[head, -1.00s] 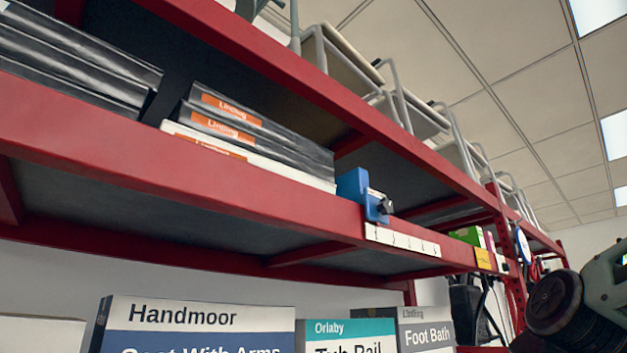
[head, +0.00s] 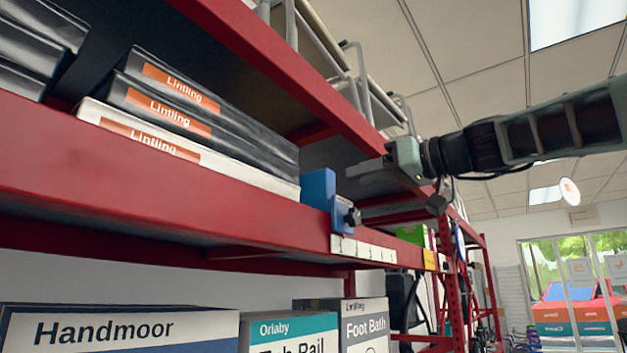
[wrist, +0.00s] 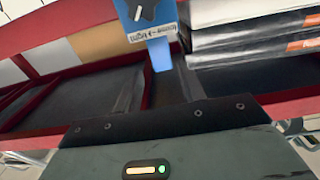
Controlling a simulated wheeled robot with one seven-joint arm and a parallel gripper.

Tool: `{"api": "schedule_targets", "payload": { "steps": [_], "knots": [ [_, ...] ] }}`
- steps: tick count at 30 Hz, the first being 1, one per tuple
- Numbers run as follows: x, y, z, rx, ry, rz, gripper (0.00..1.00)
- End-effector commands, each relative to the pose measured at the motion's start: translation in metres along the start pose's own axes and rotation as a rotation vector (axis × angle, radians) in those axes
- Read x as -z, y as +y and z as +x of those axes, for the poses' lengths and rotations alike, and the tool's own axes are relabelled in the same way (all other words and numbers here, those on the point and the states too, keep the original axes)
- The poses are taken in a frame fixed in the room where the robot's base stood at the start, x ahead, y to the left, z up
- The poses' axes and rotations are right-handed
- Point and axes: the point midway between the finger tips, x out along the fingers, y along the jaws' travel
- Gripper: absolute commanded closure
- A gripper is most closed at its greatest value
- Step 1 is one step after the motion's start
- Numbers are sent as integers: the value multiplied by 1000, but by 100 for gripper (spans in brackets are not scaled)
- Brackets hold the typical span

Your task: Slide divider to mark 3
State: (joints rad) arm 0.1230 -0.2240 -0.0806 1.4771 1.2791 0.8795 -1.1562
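The blue divider (head: 318,188) stands on the red shelf, right of a stack of black and white boxes. Its front clamp has a black knob (head: 350,216). It sits at the left end of the white mark strip (head: 362,249), whose numbers are too small to read surely. My gripper (head: 362,190) reaches in from the right, just right of the divider, its fingers pointing left. In the wrist view my gripper (wrist: 157,85) has its fingers apart, and the blue divider (wrist: 160,52) shows beyond them, between their tips. I see no clear contact.
The box stack (head: 180,125) stands close to the divider's left. The shelf's front edge (head: 150,180) is red, with a higher red beam above. The shelf right of the divider looks clear up to a green item (head: 410,234). Large boxes (head: 110,330) stand below.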

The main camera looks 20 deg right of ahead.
Motion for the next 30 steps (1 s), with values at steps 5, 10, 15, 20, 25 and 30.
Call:
{"api": "schedule_targets", "payload": {
  "steps": [5,10,15,20,25,30],
  "knots": [
    [4,0,40,2,-4,3,60],
    [4,0,74,2,-4,3,60],
    [3,0,101,2,-3,3,60],
    [1,0,115,1,-2,2,60],
    [0,0,118,0,-1,0,60],
    [-1,0,118,0,-1,0,60]
  ]
}}
